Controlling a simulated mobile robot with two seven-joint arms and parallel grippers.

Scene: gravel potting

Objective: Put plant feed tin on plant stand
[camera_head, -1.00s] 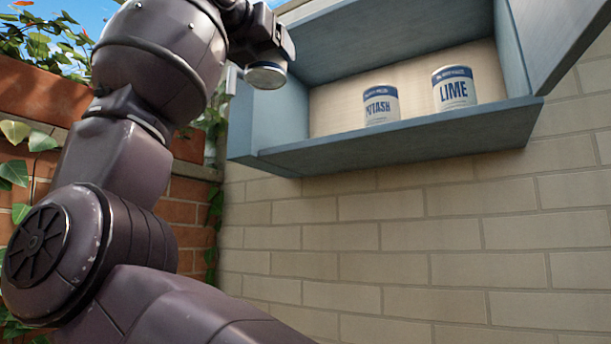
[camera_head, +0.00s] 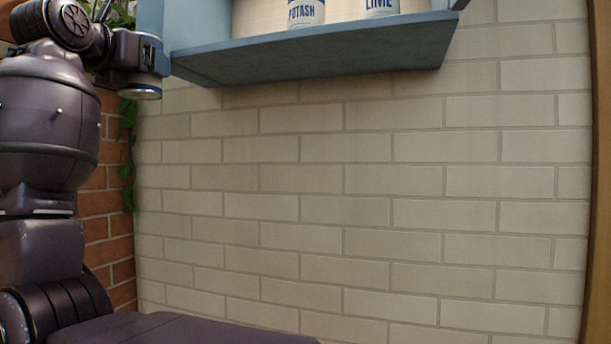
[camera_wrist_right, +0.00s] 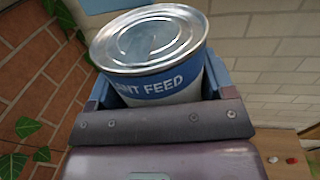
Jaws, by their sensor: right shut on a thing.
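My right gripper (camera_head: 150,58) is at the upper left of the head view, shut on the plant feed tin (camera_head: 139,92). Only the lower part of the tin shows there, below the jaws. In the right wrist view the plant feed tin (camera_wrist_right: 150,40) fills the top middle, with its grey metal lid and a blue band reading "ANT FEED". The jaws (camera_wrist_right: 158,92) close on it from both sides. I cannot make out a plant stand in either view. My left gripper is not in view.
A blue wall cabinet (camera_head: 320,50) holds a potash tin (camera_head: 305,13) and a lime tin (camera_head: 382,8), both cut off by the top edge. Pale brick wall below is clear. A tan surface (camera_wrist_right: 287,150) with small red and white things shows in the wrist view.

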